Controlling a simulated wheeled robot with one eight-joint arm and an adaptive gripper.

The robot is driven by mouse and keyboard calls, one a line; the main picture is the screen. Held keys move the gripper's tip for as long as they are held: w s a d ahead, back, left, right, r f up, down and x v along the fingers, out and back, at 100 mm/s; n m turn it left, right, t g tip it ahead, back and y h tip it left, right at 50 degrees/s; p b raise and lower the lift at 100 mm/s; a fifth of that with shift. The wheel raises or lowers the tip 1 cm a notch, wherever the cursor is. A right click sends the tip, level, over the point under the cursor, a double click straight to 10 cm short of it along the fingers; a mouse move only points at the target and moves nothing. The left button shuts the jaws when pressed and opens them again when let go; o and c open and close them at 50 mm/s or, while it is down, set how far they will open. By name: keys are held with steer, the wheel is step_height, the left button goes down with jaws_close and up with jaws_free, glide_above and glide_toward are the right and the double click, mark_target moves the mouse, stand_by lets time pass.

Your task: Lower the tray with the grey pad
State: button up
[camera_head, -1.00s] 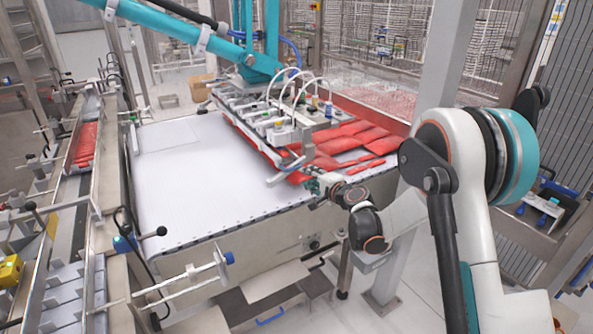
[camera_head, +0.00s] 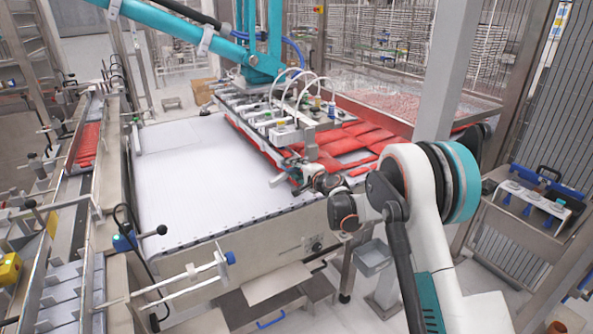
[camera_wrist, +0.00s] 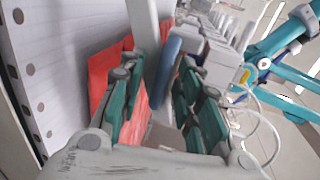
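My gripper (camera_wrist: 160,82) is open in the wrist view, its teal fingers apart. A blue-grey pad-like piece (camera_wrist: 171,72) and a pale upright bar (camera_wrist: 145,35) show between and beyond the fingertips. I cannot tell whether the fingers touch them. In the head view my gripper (camera_head: 295,168) is at the near right end of the vacuum picker head (camera_head: 268,115). Its fingers are small and partly hidden there. No tray with a grey pad can be made out for certain; the blue-grey piece may belong to it.
Red packs (camera_head: 345,138) lie on the white conveyor (camera_head: 200,185) under and beside the picker head. A teal picker arm (camera_head: 160,20) is above. A steel post (camera_head: 438,70) stands behind my arm. A stand with blue-handled parts (camera_head: 540,200) is at right. The conveyor's left part is bare.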

jaws_close()
steer(key=s+a+f+b, duration=0.1)
steer(key=s+a+f, duration=0.1)
steer(key=a, duration=0.2)
steer(key=s+a+f+b, duration=0.2)
steer(key=s+a, duration=0.1)
steer(key=a, duration=0.1)
steer(key=s+a+f+b, duration=0.1)
steer(key=s+a+f, duration=0.1)
steer(key=s+a, duration=0.1)
steer(key=shift+s+a+f, duration=0.15)
steer(key=shift+a+f, duration=0.05)
steer(key=shift+a, duration=0.35)
jaws_free()
steer(key=shift+d, duration=0.1)
steer(key=v, duration=1.1)
steer(key=shift+s+d, duration=0.2)
steer(key=shift+s, duration=0.15)
steer(key=shift+r, duration=0.1)
